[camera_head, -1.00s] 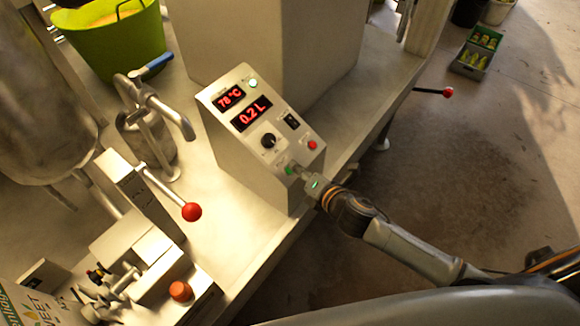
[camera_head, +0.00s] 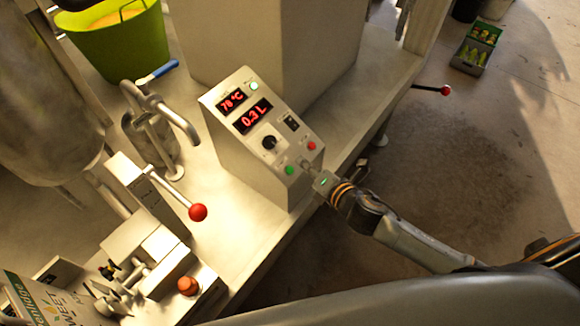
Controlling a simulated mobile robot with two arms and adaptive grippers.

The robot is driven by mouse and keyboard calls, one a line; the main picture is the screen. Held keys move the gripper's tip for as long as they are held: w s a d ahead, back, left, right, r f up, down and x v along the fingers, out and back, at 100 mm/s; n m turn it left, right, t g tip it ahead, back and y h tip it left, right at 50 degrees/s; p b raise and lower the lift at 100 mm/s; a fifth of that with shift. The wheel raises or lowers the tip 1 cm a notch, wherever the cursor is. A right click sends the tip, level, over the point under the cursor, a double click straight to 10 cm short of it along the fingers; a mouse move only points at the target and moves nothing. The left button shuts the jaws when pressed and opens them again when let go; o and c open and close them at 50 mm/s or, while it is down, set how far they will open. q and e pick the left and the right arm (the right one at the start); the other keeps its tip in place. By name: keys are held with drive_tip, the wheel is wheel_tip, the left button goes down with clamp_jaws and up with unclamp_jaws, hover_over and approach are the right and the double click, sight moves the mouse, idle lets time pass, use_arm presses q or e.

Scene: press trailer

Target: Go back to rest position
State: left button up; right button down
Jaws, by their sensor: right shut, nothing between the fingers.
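My right arm comes in from the lower right. My right gripper (camera_head: 308,166) is shut and empty, just beside the lower right part of the control box (camera_head: 241,165). It appears a little apart from the green button (camera_head: 290,170) and the red button (camera_head: 312,145); the exact gap is hard to tell. The display reads 78 °C and 0.3 L. My left gripper is not in view.
The box stands on a pale trailer deck (camera_head: 260,245). A red-knobbed lever (camera_head: 198,212), a curved spout (camera_head: 175,115) and a green tub (camera_head: 120,40) are to the left. Another red knob (camera_head: 446,90) sticks out at the right. Open floor (camera_head: 450,170) lies beyond the deck edge.

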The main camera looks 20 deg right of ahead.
idle(0.6)
drive_tip(key=s+d+f+m+g+h+b, duration=0.1)
drive_tip(key=s+d+f+m+g+h, duration=0.25)
drive_tip(key=f, duration=0.75)
drive_tip(key=s+d+f+m+g+b, duration=0.1)
drive_tip(key=s+d+f+m+b, duration=0.15)
drive_tip(key=s+f+m, duration=0.6)
drive_tip(key=d+f+m+g+h+b, duration=0.15)
drive_tip(key=d+f, duration=0.25)
drive_tip(key=f, duration=1)
drive_tip(key=s+f+m+g, duration=0.2)
drive_tip(key=s+f+m, duration=0.2)
drive_tip(key=s, duration=0.6)
drive_tip(key=s+a+f+m+g+b, duration=0.1)
drive_tip(key=s+f+m+g, duration=0.1)
drive_tip(key=s+f+m, duration=0.2)
drive_tip(key=s+a+f+m+g+b, duration=0.1)
drive_tip(key=s+f+m, duration=0.3)
drive_tip(key=s+f, duration=0.5)
drive_tip(key=s+g, duration=0.1)
drive_tip(key=s, duration=0.5)
drive_tip(key=shift+s+m+g, duration=0.3)
drive_tip(key=shift+s+m, duration=0.05)
drive_tip(key=shift+s, duration=0.05)
